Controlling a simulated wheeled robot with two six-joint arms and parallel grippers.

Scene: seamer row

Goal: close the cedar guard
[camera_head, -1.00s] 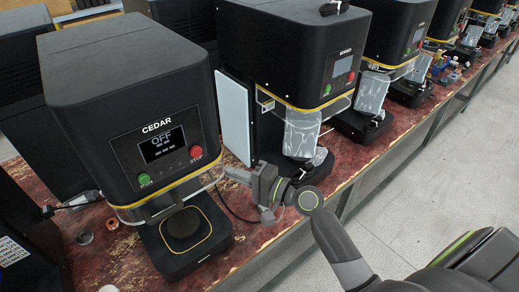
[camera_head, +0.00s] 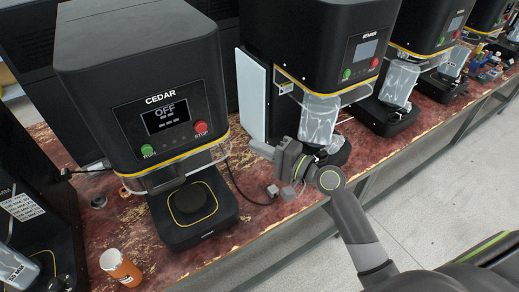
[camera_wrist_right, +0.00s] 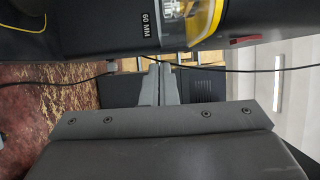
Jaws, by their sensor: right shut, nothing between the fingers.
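The cedar machine (camera_head: 145,85) stands at the left, with a panel reading OFF, a green RUN and a red STOP button. Its clear guard (camera_head: 222,152) juts out just below the yellow trim, above the black base pad (camera_head: 192,203); it looks raised. My right gripper (camera_head: 254,147) is shut and empty, just right of the guard's right end, with a small apparent gap. In the right wrist view its closed fingers (camera_wrist_right: 160,84) point into open space; a machine side with yellow trim and clear plastic (camera_wrist_right: 212,18) shows above them. My left gripper is out of view.
A neighbouring machine (camera_head: 310,40) with a white side panel (camera_head: 252,98) stands close on the right. A dark cable and a small plug (camera_head: 273,190) lie on the worn red bench (camera_head: 250,222). An orange jar (camera_head: 120,267) stands front left.

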